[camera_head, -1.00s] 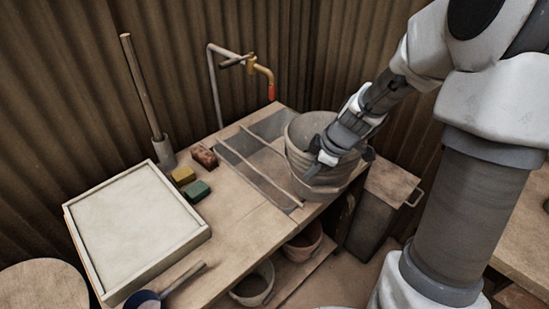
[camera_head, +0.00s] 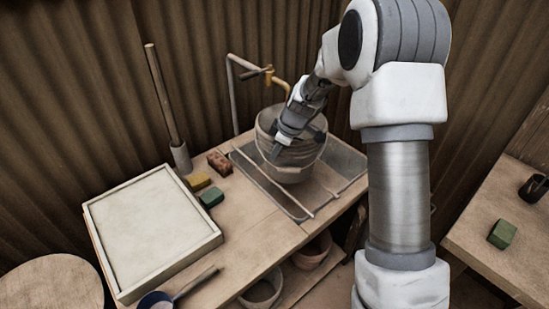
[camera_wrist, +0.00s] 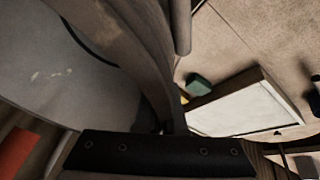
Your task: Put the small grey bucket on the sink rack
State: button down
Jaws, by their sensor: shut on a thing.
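The small grey bucket (camera_head: 270,122) is upright over the sink (camera_head: 335,172) at the back right of the bench. My gripper (camera_head: 284,146) is shut on the bucket's near wall, and my arm hides part of it. In the wrist view the bucket's rim and wall (camera_wrist: 125,40) fill the upper left. The sink rack shows as thin rails (camera_head: 308,212) across the basin. The bucket's base overlaps the rails in the picture; I cannot tell whether it touches them.
A bent pipe with a tap (camera_head: 278,82) stands behind the bucket. A brick (camera_head: 220,163), a yellow sponge (camera_head: 198,180) and a green sponge (camera_head: 211,197) lie left of the sink. A white framed board (camera_head: 150,230) fills the bench's left. Buckets (camera_head: 262,292) stand on the shelf below.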

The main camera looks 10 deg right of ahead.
aim_at(275, 161)
jog(key=shift+w+a+r, duration=0.1)
jog(key=shift+w+a, duration=0.05)
jog(key=shift+w, duration=0.1)
jog(key=shift+f, duration=1.75)
jog(key=shift+f, duration=0.1)
jog(key=c, duration=1)
grip_release()
jog(key=shift+s+f, duration=0.1)
